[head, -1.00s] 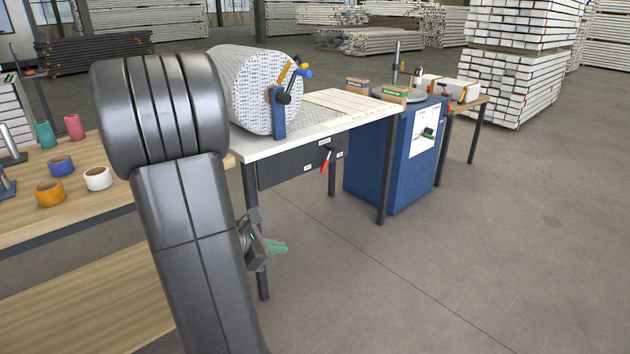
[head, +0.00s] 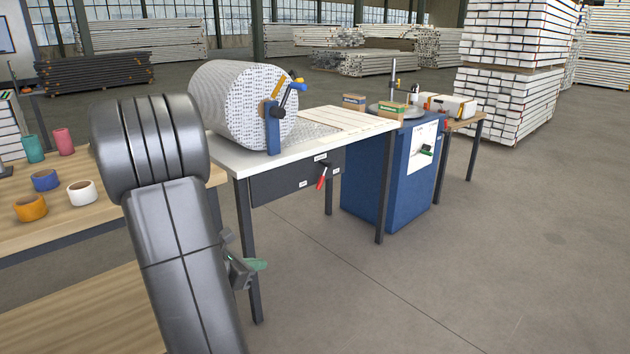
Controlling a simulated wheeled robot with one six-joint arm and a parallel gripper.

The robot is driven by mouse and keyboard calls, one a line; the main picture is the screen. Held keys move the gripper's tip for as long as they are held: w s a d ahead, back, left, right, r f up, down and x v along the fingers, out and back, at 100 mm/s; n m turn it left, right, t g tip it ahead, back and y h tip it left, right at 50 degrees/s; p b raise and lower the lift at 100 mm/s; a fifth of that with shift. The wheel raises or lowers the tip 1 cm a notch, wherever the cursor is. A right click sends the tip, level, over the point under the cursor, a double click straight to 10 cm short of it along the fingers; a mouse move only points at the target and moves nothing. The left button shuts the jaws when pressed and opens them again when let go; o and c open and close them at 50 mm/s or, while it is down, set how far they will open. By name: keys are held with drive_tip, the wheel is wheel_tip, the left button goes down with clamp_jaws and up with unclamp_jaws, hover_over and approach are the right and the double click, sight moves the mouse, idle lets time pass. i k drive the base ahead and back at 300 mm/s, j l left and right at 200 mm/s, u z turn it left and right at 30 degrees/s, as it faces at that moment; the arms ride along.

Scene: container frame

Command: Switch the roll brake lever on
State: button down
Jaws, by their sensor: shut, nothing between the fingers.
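A large roll (head: 225,100) with patterned wrap lies on a white-topped table, held at its end by a blue upright stand (head: 273,135). A yellow-orange arm (head: 278,88) and a black crank with a blue knob (head: 298,85) are at the top of this stand. A red-handled lever (head: 321,179) hangs down, tilted slightly left, on the dark panel under the tabletop, between small white labels too small to read. I cannot tell from writing which lever is the roll brake. My gripper (head: 258,265), with green fingertips, is shut and empty, below and left of the red lever, apart from it and partly hidden by my arm.
A wooden bench (head: 110,208) with tape rolls is at the left. A blue cabinet (head: 370,175) stands right of the white table (head: 225,163), whose legs reach down near my gripper. The floor at the right is clear.

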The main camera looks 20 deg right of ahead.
sight(327, 164)
drive_tip(key=i+l+u, duration=0.2)
drive_tip(key=i+l, duration=1.2)
drive_tip(key=l, duration=0.1)
